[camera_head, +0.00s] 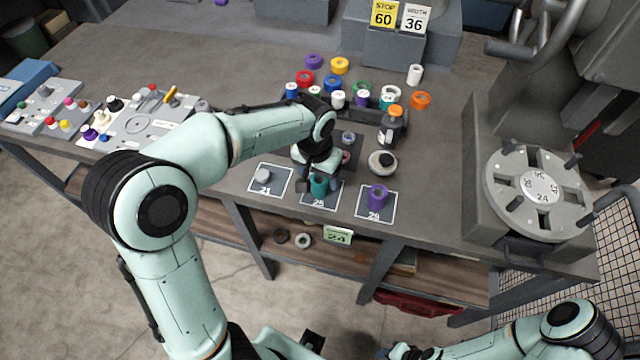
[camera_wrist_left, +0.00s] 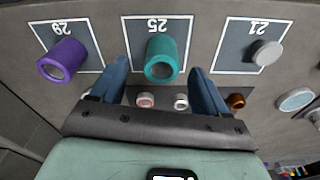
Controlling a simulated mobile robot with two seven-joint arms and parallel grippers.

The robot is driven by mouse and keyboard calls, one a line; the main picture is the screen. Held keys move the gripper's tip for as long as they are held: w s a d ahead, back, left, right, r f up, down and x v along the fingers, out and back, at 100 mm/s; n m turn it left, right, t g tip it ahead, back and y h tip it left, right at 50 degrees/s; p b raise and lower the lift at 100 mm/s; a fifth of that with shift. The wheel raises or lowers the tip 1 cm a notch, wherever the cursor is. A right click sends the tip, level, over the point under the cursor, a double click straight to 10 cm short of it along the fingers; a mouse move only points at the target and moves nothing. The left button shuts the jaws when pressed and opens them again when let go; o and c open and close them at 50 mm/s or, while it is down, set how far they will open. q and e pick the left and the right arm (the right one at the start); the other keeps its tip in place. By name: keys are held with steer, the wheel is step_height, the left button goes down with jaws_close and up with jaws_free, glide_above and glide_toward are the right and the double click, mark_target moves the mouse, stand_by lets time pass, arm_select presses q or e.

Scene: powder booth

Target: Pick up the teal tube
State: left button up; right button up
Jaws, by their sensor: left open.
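The teal tube (camera_head: 319,185) stands upright on the middle mat (camera_head: 327,203), marked 25 in the left wrist view. My left gripper (camera_head: 317,187) is over that mat with its fingers on either side of the tube. In the left wrist view the teal tube (camera_wrist_left: 161,58) shows between the two open blue fingers (camera_wrist_left: 160,75), with visible gaps on both sides. I cannot tell whether the fingertips reach down to its height. My right arm is at the lower right of the head view; its gripper is not clearly seen.
A purple tube (camera_head: 377,195) stands on the right mat, marked 29. A grey piece (camera_head: 263,175) sits on the left mat, marked 21. A bottle with an orange cap (camera_head: 391,125) and several coloured rings stand behind. A grey dial fixture (camera_head: 540,190) is at right.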

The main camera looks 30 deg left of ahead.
mark_target(320, 182)
arm_select(q)
steer(key=f, duration=0.2)
steer(key=w+f, duration=0.1)
steer(key=f, duration=0.2)
steer(key=shift+a, duration=0.2)
steer(key=shift+c, duration=0.2)
steer(key=c, duration=1.2)
